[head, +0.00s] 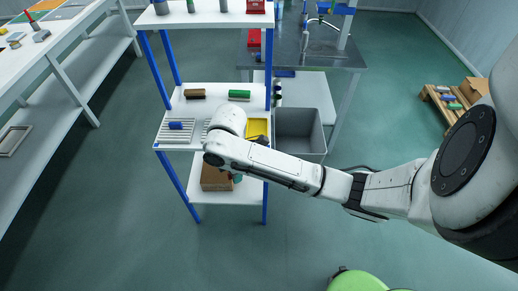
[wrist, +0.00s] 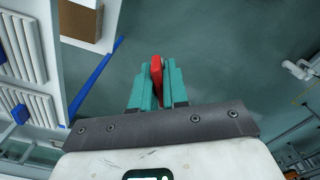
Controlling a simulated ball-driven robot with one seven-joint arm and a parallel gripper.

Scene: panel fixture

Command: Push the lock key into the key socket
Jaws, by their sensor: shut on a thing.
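In the wrist view, my gripper (wrist: 157,88) has teal fingers closed on a narrow red piece (wrist: 156,68), which sticks out a little past the fingertips. It may be the lock key; most of it is hidden between the fingers. The fingers point over open floor, beside the white shelf unit and apart from it. In the head view, my arm reaches to the right part of the shelf unit, and my gripper is mostly hidden behind my own wrist. I cannot make out a key socket in either view.
The foreground floor is mostly clear.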

